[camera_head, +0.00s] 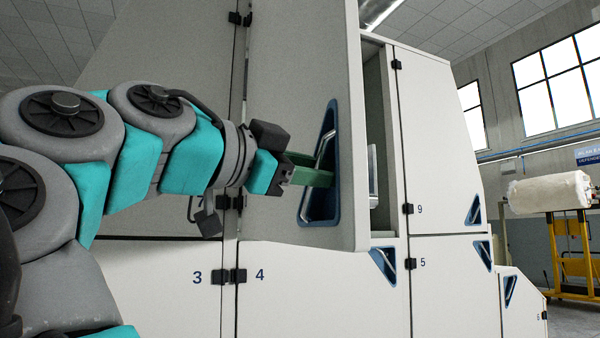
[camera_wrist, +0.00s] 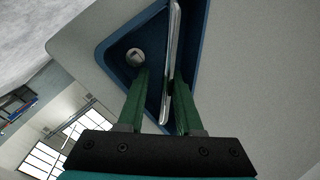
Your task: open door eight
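A pale grey cabinet door (camera_head: 300,80) stands partly open, swung out from its hinges on the left. Its own number is not visible, so I cannot read whether it is eight. It has a blue triangular recess (camera_head: 333,208) with a metal bar handle (camera_head: 324,146). My gripper (camera_head: 322,178) reaches into this recess with its green fingers. In the wrist view my gripper (camera_wrist: 160,88) has its fingers apart on either side of the bar (camera_wrist: 174,50). The bar is close to the right finger, with a gap to the left one.
Behind the door's free edge shows the open compartment (camera_head: 376,110). Shut doors 9 (camera_head: 440,150), 4 (camera_head: 310,290), 5 (camera_head: 450,280) and 3 (camera_head: 160,285) surround it. A yellow stand (camera_head: 570,245) carrying a white roll (camera_head: 550,193) is at the far right.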

